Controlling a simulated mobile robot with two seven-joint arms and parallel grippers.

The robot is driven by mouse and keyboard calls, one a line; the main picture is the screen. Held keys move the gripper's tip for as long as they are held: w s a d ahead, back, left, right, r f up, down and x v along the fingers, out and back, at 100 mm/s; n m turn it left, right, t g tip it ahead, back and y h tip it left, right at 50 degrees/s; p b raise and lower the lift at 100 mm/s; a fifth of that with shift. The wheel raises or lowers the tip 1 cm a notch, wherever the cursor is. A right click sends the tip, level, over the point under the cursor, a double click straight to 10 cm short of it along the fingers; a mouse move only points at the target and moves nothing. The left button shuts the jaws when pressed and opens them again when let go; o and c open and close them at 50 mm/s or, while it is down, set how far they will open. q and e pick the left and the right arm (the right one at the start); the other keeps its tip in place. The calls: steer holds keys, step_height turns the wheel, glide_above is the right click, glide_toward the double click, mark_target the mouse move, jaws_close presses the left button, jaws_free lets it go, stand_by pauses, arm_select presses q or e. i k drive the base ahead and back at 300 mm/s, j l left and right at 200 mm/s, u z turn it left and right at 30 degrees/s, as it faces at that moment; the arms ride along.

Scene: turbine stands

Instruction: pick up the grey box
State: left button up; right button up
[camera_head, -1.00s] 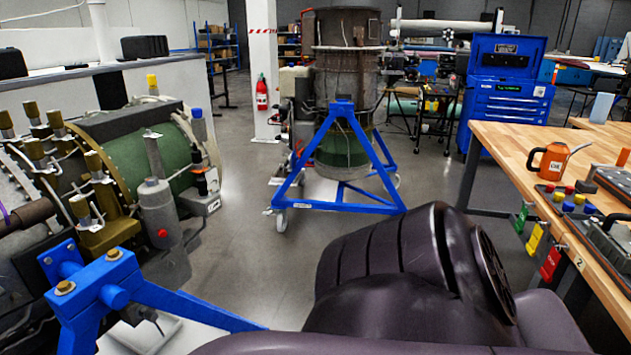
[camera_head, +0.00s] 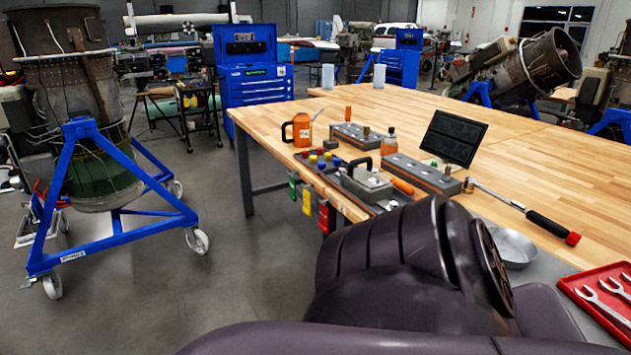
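A grey box (camera_head: 368,187) with a dark handle on top sits on the near left part of the wooden workbench (camera_head: 520,160). It is most likely the task's box. Two longer grey blocks with holes in their tops lie near it, one behind (camera_head: 357,137) and one to the right (camera_head: 420,173). Neither of my grippers shows. A dark purple arm of mine fills the bottom centre, in front of the bench's near edge, and hides part of the bench.
A blue turbine stand (camera_head: 125,215) stands left; floor between is clear.

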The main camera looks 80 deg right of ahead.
mark_target(355, 180)
steer(key=z, duration=2.85)
steer(key=i+j, duration=0.35)
steer(key=i+j+z, duration=0.1)
steer(key=i+j, duration=0.25)
steer(key=j, duration=0.15)
